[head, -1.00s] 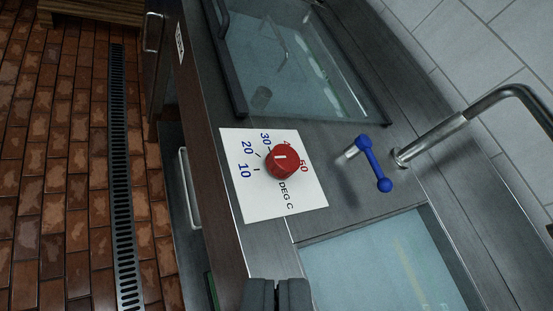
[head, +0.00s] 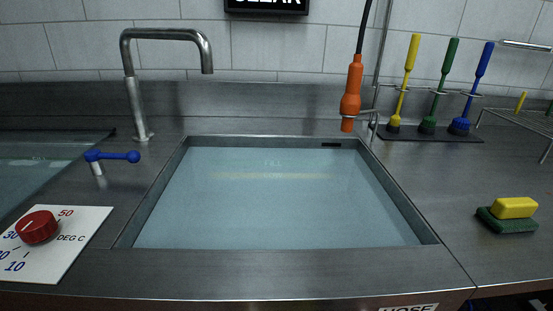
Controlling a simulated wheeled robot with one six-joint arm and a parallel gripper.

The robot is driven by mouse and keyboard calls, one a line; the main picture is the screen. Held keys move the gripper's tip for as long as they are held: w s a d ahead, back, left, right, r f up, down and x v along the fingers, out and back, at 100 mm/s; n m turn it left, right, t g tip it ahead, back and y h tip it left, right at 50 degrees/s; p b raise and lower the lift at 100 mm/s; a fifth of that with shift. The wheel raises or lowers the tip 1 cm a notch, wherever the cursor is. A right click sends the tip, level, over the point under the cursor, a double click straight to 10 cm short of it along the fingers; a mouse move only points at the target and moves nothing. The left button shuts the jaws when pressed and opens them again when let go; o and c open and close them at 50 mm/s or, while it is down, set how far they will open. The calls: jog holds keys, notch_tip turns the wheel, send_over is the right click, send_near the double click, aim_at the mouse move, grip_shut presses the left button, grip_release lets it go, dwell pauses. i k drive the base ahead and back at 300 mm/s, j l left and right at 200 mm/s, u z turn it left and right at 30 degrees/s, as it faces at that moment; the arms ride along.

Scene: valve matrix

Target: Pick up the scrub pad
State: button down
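A dark green scrub pad (head: 507,221) lies flat on the steel counter at the right, to the right of the sink. A yellow sponge block (head: 515,207) sits on top of it and covers much of its upper face. I cannot tell whether the two are joined. My gripper does not show in the view now.
A water-filled sink (head: 280,195) takes the middle, with a steel tap (head: 135,90) at its back left. A blue lever (head: 112,156) and red dial (head: 37,227) stand left. An orange hose nozzle (head: 351,92), upright brushes (head: 436,88) and wire rack (head: 515,120) are behind. Counter around the pad is clear.

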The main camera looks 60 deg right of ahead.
aim_at(506, 215)
jog(key=z, duration=1.2)
jog(key=k+z, duration=0.25)
jog(key=z, duration=0.15)
jog(key=k+z, duration=0.25)
jog(key=z, duration=0.15)
jog(key=k+l+z, duration=0.1)
jog(key=z, duration=0.3)
jog(key=k+l, duration=0.1)
jog(key=k, duration=0.15)
